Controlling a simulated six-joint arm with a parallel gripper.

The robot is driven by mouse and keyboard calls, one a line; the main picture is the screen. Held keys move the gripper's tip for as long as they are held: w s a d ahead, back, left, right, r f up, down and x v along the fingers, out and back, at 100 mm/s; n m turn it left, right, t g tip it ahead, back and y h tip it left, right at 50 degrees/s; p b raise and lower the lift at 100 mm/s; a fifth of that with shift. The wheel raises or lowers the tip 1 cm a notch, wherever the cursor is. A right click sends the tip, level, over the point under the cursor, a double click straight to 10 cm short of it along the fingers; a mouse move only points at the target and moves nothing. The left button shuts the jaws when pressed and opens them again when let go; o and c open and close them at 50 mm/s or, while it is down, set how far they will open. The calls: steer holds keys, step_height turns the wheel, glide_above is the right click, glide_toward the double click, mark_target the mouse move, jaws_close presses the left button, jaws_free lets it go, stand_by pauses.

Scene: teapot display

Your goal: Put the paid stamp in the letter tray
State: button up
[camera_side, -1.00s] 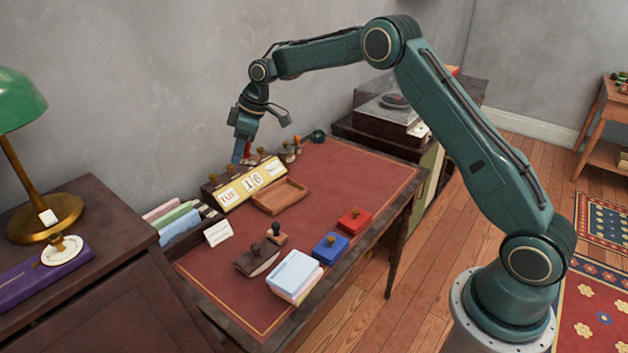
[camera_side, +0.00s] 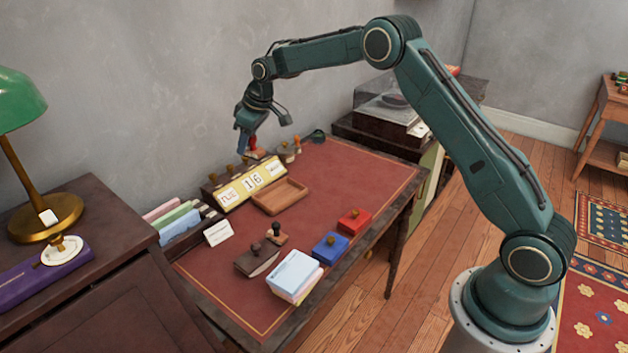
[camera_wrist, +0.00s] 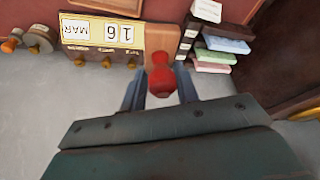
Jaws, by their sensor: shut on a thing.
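My gripper (camera_side: 248,148) is shut on a red-handled stamp (camera_side: 254,142), taken to be the paid stamp; no lettering on it is legible. In the wrist view its red handle (camera_wrist: 160,78) sits between the jaws of my gripper (camera_wrist: 160,92), and its wooden base points away from the jaws. I hold it above the back of the desk, behind the calendar block. The letter tray, a shallow empty wooden tray (camera_side: 303,187), lies on the desk in front of the calendar, to the right of and below my gripper. Its edge also shows in the wrist view (camera_wrist: 128,13).
A folder rack (camera_side: 180,228) is at left. A blue pad (camera_side: 331,247), red pad (camera_side: 354,222) and paper stack (camera_side: 294,272) lie in front.

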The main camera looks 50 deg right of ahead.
steer(key=d+m+h, duration=0.2)
steer(key=d+m, duration=0.4)
steer(key=shift+w+d+r+m+t+h, duration=0.3)
steer(key=shift+w+d+r+m+h, duration=0.1)
steer(key=shift+w, duration=0.05)
glide_above(267, 196)
steer(key=s, duration=0.2)
steer(key=f, duration=1.5)
steer(key=shift+w+a+f, duration=0.15)
steer(key=shift+a+f, duration=0.15)
steer(key=shift+f, duration=0.05)
steer(key=shift+f, duration=0.15)
steer(key=shift+f, duration=2)
steer(key=shift+f, duration=0.1)
steer(key=o, duration=1)
steer(key=shift+c, duration=0.2)
